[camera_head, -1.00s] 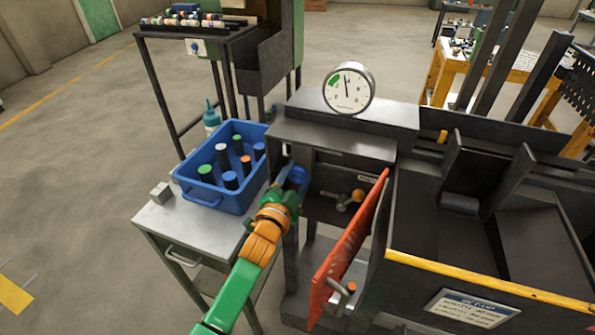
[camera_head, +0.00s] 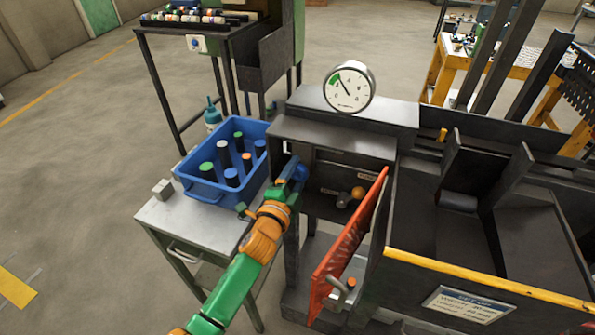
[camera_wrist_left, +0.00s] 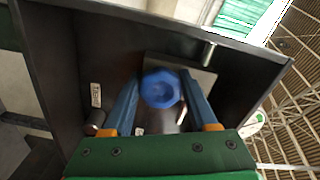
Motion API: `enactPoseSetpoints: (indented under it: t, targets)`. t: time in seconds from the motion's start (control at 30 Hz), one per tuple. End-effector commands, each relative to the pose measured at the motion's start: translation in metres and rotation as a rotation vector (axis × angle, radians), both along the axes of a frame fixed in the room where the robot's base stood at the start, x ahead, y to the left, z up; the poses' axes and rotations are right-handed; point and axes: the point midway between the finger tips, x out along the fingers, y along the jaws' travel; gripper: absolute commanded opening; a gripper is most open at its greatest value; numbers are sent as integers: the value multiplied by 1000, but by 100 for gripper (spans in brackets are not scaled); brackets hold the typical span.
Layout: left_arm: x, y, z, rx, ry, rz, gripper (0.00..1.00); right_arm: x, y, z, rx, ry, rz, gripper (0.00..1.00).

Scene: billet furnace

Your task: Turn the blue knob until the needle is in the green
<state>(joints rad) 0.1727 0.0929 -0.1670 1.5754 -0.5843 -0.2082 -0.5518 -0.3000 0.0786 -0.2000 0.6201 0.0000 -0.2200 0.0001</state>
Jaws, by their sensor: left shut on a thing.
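The blue knob (camera_wrist_left: 160,88) shows between the two blue fingers of my left gripper (camera_wrist_left: 163,100) in the left wrist view, one finger on each side of it. In the head view my left gripper (camera_head: 297,172) is at the left side of the dark furnace cabinet front, shut on the knob, which it largely hides. The round white gauge (camera_head: 348,90) stands on top of the cabinet. Its black needle points up and left, close to the right end of the green arc (camera_head: 335,78). My right gripper is out of view.
An orange door (camera_head: 347,245) stands open right of my left arm. An orange-tipped lever (camera_head: 357,193) is inside the cabinet front. A blue bin (camera_head: 212,195) with several cylinders and a small grey block (camera_head: 162,188) sit on the metal table (camera_head: 190,226) at left.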

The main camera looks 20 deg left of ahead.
Motion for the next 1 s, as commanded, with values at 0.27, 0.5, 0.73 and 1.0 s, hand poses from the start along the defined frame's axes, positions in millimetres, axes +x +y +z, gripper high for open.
enactPoseSetpoints:
  t: [0.27,0.5,0.73,1.0]
  targets:
    - [0,0,1,0,-1,0,3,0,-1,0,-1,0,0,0]
    - [0,0,0,0,-1,0,88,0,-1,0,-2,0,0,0]
    - [-3,0,0,0,0,0,88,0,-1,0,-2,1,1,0]
    - [-50,2,-1,0,2,0,88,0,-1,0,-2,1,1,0]
